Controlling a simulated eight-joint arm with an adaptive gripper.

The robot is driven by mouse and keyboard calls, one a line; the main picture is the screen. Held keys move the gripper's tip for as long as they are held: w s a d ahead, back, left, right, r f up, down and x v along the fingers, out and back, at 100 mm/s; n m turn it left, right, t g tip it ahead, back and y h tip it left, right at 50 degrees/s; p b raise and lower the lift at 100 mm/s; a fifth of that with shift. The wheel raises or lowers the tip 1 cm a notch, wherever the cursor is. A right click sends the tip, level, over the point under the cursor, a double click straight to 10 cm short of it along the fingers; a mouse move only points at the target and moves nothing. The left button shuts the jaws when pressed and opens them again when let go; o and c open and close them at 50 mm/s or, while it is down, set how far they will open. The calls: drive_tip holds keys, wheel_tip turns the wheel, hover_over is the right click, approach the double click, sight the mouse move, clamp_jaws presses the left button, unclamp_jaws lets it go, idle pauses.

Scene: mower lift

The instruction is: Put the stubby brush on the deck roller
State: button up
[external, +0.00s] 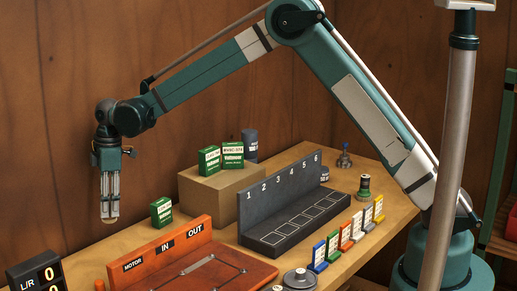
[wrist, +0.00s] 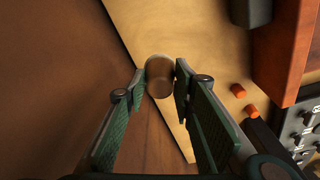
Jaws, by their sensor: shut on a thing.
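My gripper (external: 109,214) hangs pointing down at the far left, near the wooden wall and the left end of the bench. It is shut on a short brown cylinder (wrist: 159,76), which shows between the fingertips in the wrist view. Only its tan tip (external: 109,219) shows below the fingers in the external view. I cannot tell for sure whether it is the stubby brush. I cannot pick out the deck roller with certainty; a round grey metal part with a knob (external: 299,278) sits at the front of the bench.
An orange IN/OUT tray (external: 205,268) and a small green box (external: 161,211) stand right of my gripper. Farther right are a cardboard box (external: 218,192) with two green boxes, a dark numbered rack (external: 290,215) and several coloured tags (external: 333,243). A counter (external: 36,272) stands front left.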

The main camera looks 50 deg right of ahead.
wheel_tip(320, 180, up, 17)
drive_tip(key=w+d+m, duration=0.1)
drive_tip(key=d+m, duration=0.2)
drive_tip(key=d, duration=2.4)
drive_tip(key=s+d+m+p, duration=0.15)
drive_tip(key=s+d, duration=0.45)
drive_tip(key=d, duration=0.9)
drive_tip(key=s+d+m, duration=0.3)
drive_tip(key=s+d, duration=0.3)
drive_tip(key=d, duration=0.9)
drive_tip(key=s+d+m+p, duration=0.15)
drive_tip(key=s+d, duration=0.55)
drive_tip(key=d, duration=0.8)
wheel_tip(320, 180, down, 11)
drive_tip(key=shift+f+t+h, duration=0.15)
drive_tip(key=shift+t+h, duration=0.15)
drive_tip(key=shift+t, duration=0.1)
drive_tip(key=shift+f, duration=0.1)
drive_tip(key=shift+f, duration=3)
drive_tip(key=shift+f, duration=0.1)
